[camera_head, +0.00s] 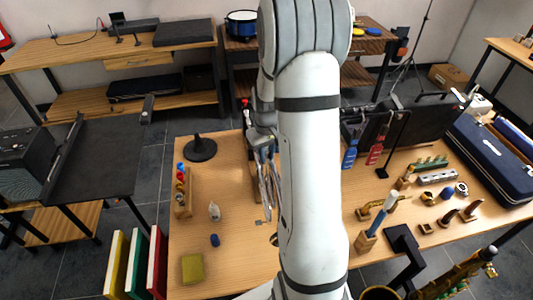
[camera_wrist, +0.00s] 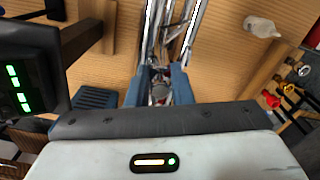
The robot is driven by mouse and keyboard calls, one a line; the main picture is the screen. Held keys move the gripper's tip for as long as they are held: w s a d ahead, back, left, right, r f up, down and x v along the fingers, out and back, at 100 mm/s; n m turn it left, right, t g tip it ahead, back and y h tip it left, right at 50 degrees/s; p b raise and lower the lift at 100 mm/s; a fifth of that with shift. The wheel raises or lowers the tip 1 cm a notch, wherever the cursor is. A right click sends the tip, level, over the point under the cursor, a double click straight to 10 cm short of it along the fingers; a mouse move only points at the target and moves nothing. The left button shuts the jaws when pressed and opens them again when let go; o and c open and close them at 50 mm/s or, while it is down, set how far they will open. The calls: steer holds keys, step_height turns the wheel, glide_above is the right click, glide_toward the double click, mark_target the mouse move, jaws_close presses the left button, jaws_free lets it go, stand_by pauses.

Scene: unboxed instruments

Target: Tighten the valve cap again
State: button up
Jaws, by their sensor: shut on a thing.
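My gripper (camera_head: 262,148) (camera_wrist: 160,88) is at the far middle of the wooden table, partly hidden by my own arm in the head view. A silver instrument with long tubes (camera_head: 269,185) stands below it. In the wrist view its bright tubes (camera_wrist: 170,30) run up from between my blue fingers. The fingers are closed around a small silver part (camera_wrist: 159,93), which looks like the valve cap. The fingers hide most of it, so I cannot tell how it sits on its valve.
On the table (camera_head: 235,262) stand a black round-based stand (camera_head: 201,150), a wooden rack (camera_head: 187,206), a white bottle (camera_head: 214,211), a blue cap (camera_head: 214,240) and a yellow-green cloth (camera_head: 192,268). Tools and a dark blue case (camera_head: 492,150) are at the right.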

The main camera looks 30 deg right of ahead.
steer(key=m+b, duration=0.1)
steer(key=m, duration=0.5)
steer(key=o, duration=0.6)
steer(key=shift+r+p, duration=2.25)
steer(key=shift+r, duration=1.3)
